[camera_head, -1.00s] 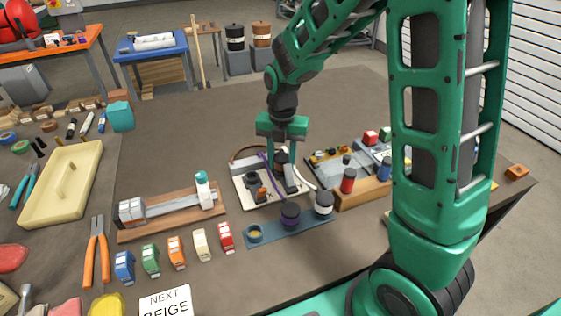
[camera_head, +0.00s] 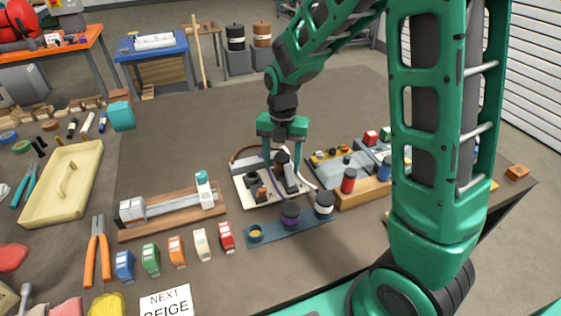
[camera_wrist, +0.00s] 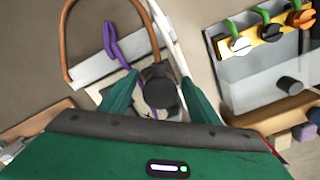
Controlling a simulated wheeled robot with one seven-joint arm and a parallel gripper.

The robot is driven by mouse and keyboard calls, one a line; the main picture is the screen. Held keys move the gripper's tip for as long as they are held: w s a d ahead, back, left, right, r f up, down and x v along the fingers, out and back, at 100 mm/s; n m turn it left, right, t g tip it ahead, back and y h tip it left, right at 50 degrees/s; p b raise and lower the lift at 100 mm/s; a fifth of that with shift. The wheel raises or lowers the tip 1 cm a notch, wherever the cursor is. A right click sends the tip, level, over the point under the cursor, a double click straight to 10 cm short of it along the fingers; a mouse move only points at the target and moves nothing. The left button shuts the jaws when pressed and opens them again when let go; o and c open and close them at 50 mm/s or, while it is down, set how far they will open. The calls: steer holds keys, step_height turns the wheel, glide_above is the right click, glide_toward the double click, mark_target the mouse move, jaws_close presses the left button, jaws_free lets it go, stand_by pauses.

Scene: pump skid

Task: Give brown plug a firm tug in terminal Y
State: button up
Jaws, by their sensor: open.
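A small terminal board (camera_head: 243,187) with a pale base stands mid-table. A brown cable (camera_wrist: 66,40) arcs over it in the wrist view and runs down to a dark round-topped piece (camera_wrist: 159,90). This piece appears to be the brown plug, but its colour looks nearly black and its seating is hidden. My gripper (camera_head: 282,160) is open above the board, its fingers on either side of that piece. In the wrist view a gap shows beside the piece. A purple cable (camera_wrist: 122,46) and a white cable (camera_wrist: 172,40) run close by. I cannot read any terminal letter.
A wooden-based box with coloured parts (camera_head: 362,187) stands close on the right. A blue strip with dark jars (camera_head: 272,233) lies in front. A clamp-like fixture on a wooden base (camera_head: 172,218) is to the left. The table behind the board is clear.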

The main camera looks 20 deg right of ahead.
step_height(320, 180, up, 11)
steer(key=shift+w+f, duration=0.1)
steer(key=s+d+r+m, duration=0.2)
steer(key=s+d+m, duration=0.9)
steer(key=m, duration=0.4)
steer(key=s+d+f+m, duration=0.1)
steer(key=s+d+m, duration=0.2)
steer(key=s+m, duration=0.5)
steer(key=s+d+m, duration=0.3)
steer(key=s+m, duration=0.5)
steer(key=m, duration=0.4)
steer(key=shift+s+d+f+m, duration=0.15)
steer(key=shift+s+f+m, duration=0.15)
steer(key=shift+s+f, duration=0.1)
steer(key=shift+w, duration=0.1)
